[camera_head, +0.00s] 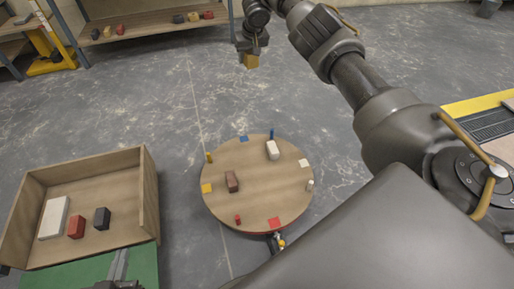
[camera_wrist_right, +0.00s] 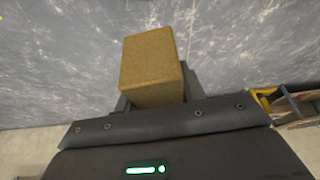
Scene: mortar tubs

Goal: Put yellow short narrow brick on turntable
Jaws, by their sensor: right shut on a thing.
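The yellow brick (camera_head: 251,62) is held in my right gripper (camera_head: 250,49), above the floor beyond the turntable. In the right wrist view the brick (camera_wrist_right: 150,62) sticks out between the jaws, its lower part hidden by them. The turntable (camera_head: 252,190) is a round wooden disc with yellow, blue, white and red square patches near its rim.
Small coloured pegs stand around the turntable's rim, including a blue one (camera_head: 271,133). An open wooden box (camera_head: 100,172) at left holds white, red and black bricks. A shelf (camera_head: 150,22) with several bricks stands at the back. The floor between shelf and turntable is clear.

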